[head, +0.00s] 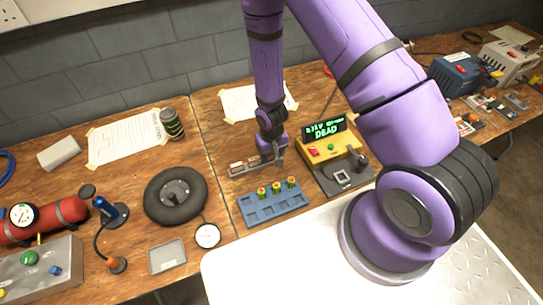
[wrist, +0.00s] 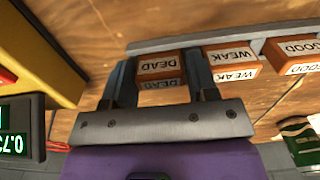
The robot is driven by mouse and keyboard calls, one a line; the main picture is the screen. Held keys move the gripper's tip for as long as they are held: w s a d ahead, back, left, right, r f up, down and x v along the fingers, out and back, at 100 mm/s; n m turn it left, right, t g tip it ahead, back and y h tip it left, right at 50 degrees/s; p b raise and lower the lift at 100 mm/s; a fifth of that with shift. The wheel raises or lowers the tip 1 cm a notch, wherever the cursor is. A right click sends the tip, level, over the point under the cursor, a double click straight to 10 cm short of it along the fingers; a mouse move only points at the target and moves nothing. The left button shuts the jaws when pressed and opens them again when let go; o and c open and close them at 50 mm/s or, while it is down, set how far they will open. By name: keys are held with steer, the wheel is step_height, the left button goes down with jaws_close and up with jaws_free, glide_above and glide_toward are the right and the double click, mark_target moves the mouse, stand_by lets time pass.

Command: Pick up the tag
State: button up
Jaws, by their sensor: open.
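An orange tag marked DEAD (wrist: 160,66) sits at one end of a grey rack (wrist: 150,45) in the wrist view. Beside it are orange tags marked WEAK (wrist: 232,62) and GOOD (wrist: 300,57). My gripper (wrist: 160,75) is open, with one finger on each side of the DEAD tag. One finger lies between the DEAD and WEAK tags. I cannot tell whether the fingers touch the tag. In the head view the rack (head: 236,170) is on the bench beneath my gripper (head: 276,158), which partly hides its right end.
A yellow tester (head: 345,146) with a green display reading DEAD stands right of the rack.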

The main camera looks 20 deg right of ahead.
steer(key=c, duration=0.5)
steer(key=shift+c, duration=0.2)
